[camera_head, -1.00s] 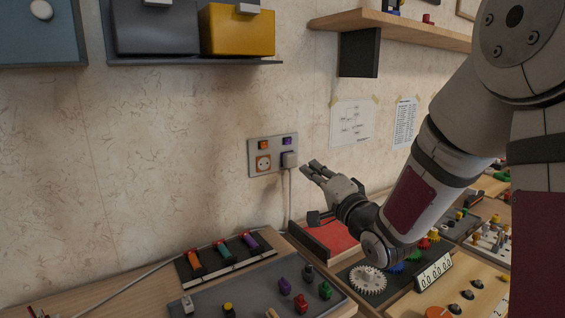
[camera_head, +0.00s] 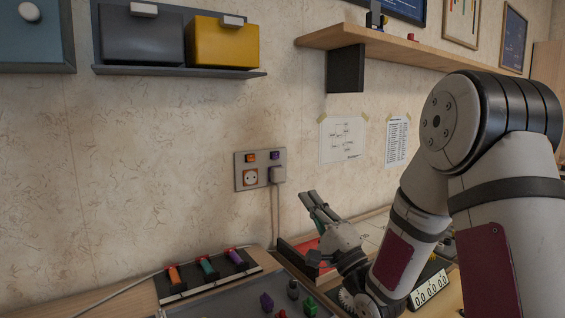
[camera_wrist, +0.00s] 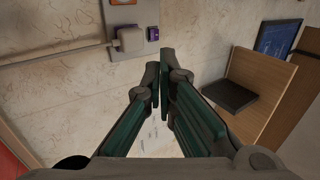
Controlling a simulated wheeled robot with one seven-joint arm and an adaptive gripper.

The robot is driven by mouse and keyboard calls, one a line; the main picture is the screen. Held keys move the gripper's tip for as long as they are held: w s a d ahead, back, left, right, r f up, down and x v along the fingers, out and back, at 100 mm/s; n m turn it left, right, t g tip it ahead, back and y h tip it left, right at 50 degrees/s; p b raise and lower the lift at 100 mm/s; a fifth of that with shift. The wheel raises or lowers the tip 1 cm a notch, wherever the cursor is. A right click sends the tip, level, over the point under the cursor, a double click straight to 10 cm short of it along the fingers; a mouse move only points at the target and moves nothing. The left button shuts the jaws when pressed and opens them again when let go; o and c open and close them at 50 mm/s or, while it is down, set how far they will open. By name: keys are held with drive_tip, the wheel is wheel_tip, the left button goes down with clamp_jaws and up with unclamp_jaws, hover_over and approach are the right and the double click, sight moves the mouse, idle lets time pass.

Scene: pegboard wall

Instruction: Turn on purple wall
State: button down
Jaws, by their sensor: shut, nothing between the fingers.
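The purple wall switch (camera_head: 275,155) is the small purple button at the top right of a grey wall plate (camera_head: 239,172). In the wrist view the purple switch (camera_wrist: 153,33) shows at the plate's right edge, beside the white plug (camera_wrist: 131,41). Below the switch in the head view, the plug (camera_head: 277,175) sits in the lower right socket. My gripper (camera_head: 311,197) is shut and empty, to the right of the plate and lower. Its fingertips (camera_wrist: 160,70) point toward the wall, apart from the switch. Whether the switch is on cannot be told.
An orange switch (camera_head: 250,157) and an orange-framed socket (camera_head: 250,178) share the plate. A cable hangs from the plug. A shelf (camera_head: 400,50) with a dark bracket (camera_head: 345,70) is above right. A bench holds coloured switches (camera_head: 207,268).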

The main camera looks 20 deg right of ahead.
sight(274, 149)
drive_tip(key=b+x, duration=0.1)
drive_tip(key=x, duration=1.3)
drive_tip(key=r+g+p, duration=0.1)
drive_tip(key=p, duration=0.1)
drive_tip(key=shift+w+a+r+p, duration=0.1)
drive_tip(key=shift+w+p, duration=0.05)
drive_tip(key=shift+p, duration=0.2)
drive_tip(key=shift+f+g, duration=0.2)
drive_tip(key=shift+g, duration=0.1)
